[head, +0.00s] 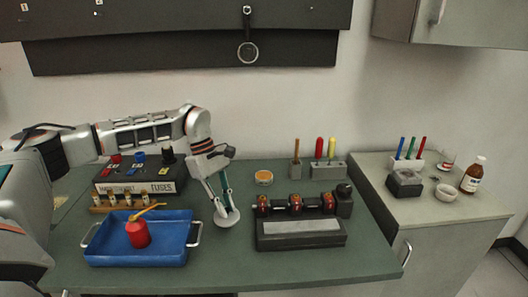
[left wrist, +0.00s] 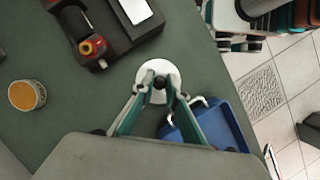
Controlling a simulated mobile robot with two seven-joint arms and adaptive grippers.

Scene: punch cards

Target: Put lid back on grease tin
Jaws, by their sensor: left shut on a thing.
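The grease tin (head: 263,178) stands open near the back of the green table, with its orange grease showing. It also shows at the left edge of the left wrist view (left wrist: 27,95). My left gripper (head: 226,207) points down and is shut on a small dark knob at the middle of the white round lid (head: 228,219). The lid also shows under the fingertips in the left wrist view (left wrist: 170,72). The lid is in front of the tin and to its left, apart from it. Whether it touches the table is unclear. My right gripper is not in view.
A blue tray (head: 110,255) with a red oil can (head: 138,235) is left of the lid. A dark rack with red-brown rollers (head: 300,228) is close on the right. A fuse box (head: 140,180) stands behind the tray. Tool holders (head: 328,170) stand behind the rack.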

